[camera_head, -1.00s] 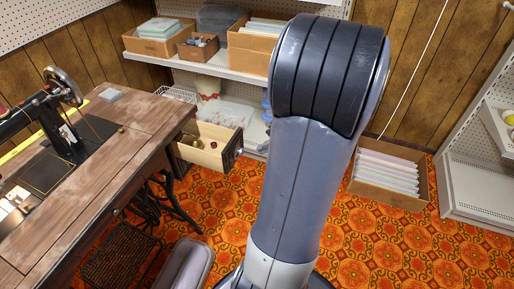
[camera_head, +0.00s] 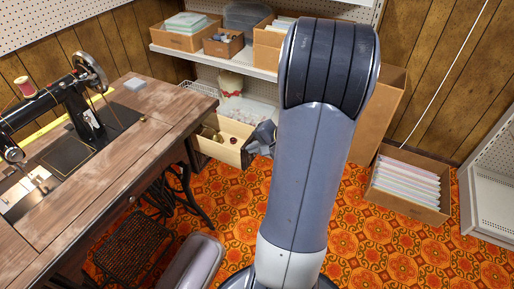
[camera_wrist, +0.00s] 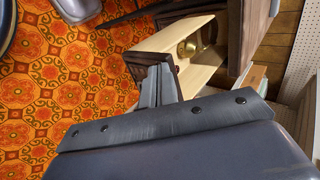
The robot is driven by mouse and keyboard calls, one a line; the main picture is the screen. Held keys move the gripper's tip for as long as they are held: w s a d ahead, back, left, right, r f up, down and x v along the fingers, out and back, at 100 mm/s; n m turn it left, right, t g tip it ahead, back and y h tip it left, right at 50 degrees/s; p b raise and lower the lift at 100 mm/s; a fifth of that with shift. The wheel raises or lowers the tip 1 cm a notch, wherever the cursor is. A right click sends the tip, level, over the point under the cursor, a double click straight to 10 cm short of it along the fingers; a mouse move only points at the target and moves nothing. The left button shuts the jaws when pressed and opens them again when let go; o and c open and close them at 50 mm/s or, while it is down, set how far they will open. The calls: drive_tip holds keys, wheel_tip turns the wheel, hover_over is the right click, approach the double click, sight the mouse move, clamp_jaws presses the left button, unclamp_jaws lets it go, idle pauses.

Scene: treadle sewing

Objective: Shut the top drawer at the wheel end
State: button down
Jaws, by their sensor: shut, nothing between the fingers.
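The top drawer (camera_head: 232,155) at the wheel end of the sewing table (camera_head: 70,190) stands open, with pale wood walls and brass pieces and a small dark red item inside. The handwheel (camera_head: 91,66) is on the machine above. My gripper (camera_head: 262,138) is partly hidden behind my arm, at the outer end of the drawer. In the wrist view my shut, empty gripper (camera_wrist: 159,72) points at the dark drawer front (camera_wrist: 143,63); the fingertips overlap it, and I cannot tell if they touch. The pale drawer wall (camera_wrist: 180,50) shows behind.
A grey shelf (camera_head: 215,57) with cardboard boxes stands behind the drawer. A box of files (camera_head: 408,185) sits on the floor at right. The iron treadle stand (camera_head: 180,200) is under the table. Patterned floor is open in front of the drawer.

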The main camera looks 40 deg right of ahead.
drive_tip(key=w+a+b, duration=0.1)
drive_tip(key=w+a, duration=0.2)
drive_tip(key=w, duration=0.5)
drive_tip(key=w+a+b, duration=0.1)
drive_tip(key=w+a, duration=0.2)
drive_tip(key=w, duration=0.5)
drive_tip(key=shift+a+b, duration=0.35)
drive_tip(key=shift+a, duration=0.05)
